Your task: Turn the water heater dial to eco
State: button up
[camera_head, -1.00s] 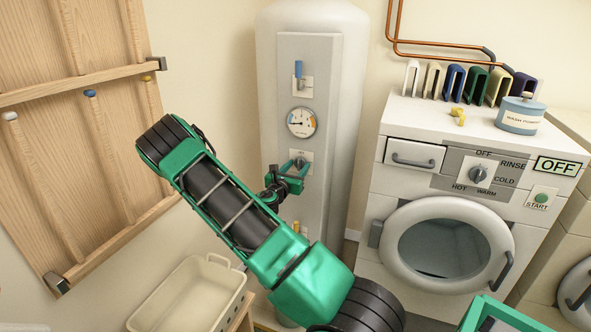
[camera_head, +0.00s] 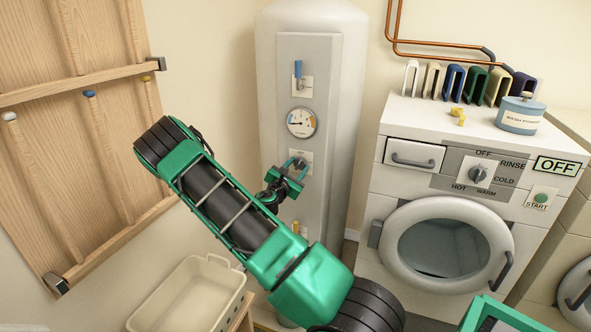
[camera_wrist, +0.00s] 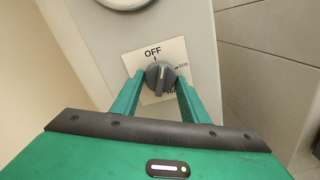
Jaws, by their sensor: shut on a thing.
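The water heater (camera_head: 350,100) is a tall white tank with a grey front panel. Its grey dial (camera_wrist: 158,76) sits on a pale plate with OFF above it, ECO at its right and a partly hidden HI label below. The dial's raised ridge runs nearly up and down in the wrist view, its upper end near OFF; the exact setting is hard to read. My gripper (camera_wrist: 160,86) is shut on the dial, one green finger at each side. In the head view my gripper (camera_head: 297,168) partly hides the dial.
Above the dial are a round gauge (camera_head: 301,122) and a blue lever (camera_head: 298,70). A washing machine (camera_head: 460,190) stands to the right. A cream basket (camera_head: 185,295) is at the lower left, below a wooden wall rack (camera_head: 85,110).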

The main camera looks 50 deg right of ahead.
jog(key=m, duration=0.5)
jog(key=shift+w+a, duration=0.25)
jog(key=shift+w, duration=0.05)
jog(key=m, duration=0.5)
jog(key=shift+m, duration=0.4)
jog(key=o, duration=0.8)
jog(key=shift+o, duration=1.1)
jog(key=shift+s, duration=0.1)
jog(key=v, duration=1)
jog(key=shift+a, duration=0.35)
